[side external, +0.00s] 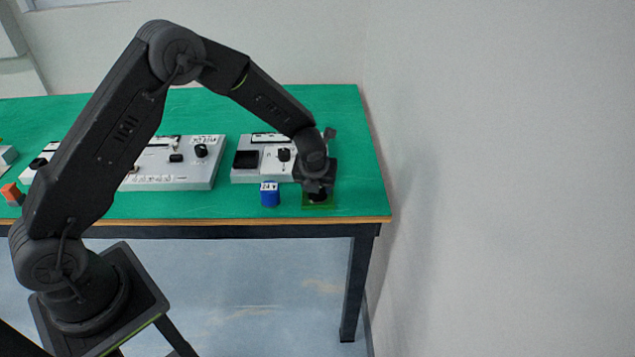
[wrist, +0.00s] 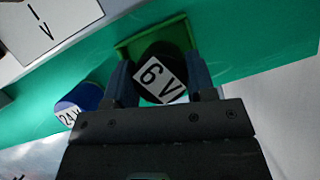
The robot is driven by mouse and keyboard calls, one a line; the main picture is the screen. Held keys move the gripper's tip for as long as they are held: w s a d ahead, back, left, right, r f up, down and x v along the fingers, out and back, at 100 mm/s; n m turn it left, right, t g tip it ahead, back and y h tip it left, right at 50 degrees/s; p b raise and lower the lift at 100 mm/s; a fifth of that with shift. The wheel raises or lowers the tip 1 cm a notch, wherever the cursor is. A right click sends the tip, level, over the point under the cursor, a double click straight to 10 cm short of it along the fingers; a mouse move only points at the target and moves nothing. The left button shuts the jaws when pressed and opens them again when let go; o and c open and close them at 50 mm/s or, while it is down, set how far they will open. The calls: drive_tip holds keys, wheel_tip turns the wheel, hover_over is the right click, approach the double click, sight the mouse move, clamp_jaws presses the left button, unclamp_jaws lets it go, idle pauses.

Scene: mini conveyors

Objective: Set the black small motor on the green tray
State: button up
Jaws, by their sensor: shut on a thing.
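The black small motor (wrist: 158,68) has a white "6 V" label on its top. My gripper (wrist: 160,78) is shut on it, one finger on each side. In the side view my gripper (side external: 317,185) points down near the table's front right corner, with the dark motor (side external: 318,196) low beneath it. The green tray (side external: 326,206) is directly below, and its raised rim (wrist: 126,47) shows around the motor's far side in the wrist view. The motor appears within the tray's outline; I cannot tell whether it touches the tray floor.
A blue cylinder (side external: 269,197) labelled "24 V" stands just left of the tray, and shows in the wrist view (wrist: 84,97). Grey-white panels (side external: 180,178) with knobs line the green table behind. An orange-topped piece (side external: 11,191) is far left. A wall rises beyond the table's right edge.

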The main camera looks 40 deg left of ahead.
drive_tip(key=o, duration=1.1)
drive_tip(key=shift+o, duration=0.2)
drive_tip(key=v, duration=1.2)
drive_tip(key=shift+r, duration=0.25)
drive_tip(key=s+r+n, duration=0.6)
drive_tip(key=r+n, duration=0.2)
drive_tip(key=s+r+n+h, duration=0.1)
drive_tip(key=s+r+n, duration=0.2)
drive_tip(key=s+n, duration=0.7)
drive_tip(key=s+r+n+t+h, duration=0.1)
drive_tip(key=s+r+n, duration=0.3)
drive_tip(key=s+n, duration=0.7)
drive_tip(key=shift+s+n+t, duration=0.2)
drive_tip(key=shift+n+t, duration=0.1)
drive_tip(key=shift+n, duration=0.1)
drive_tip(key=shift+a+r, duration=0.1)
drive_tip(key=shift+r, duration=0.05)
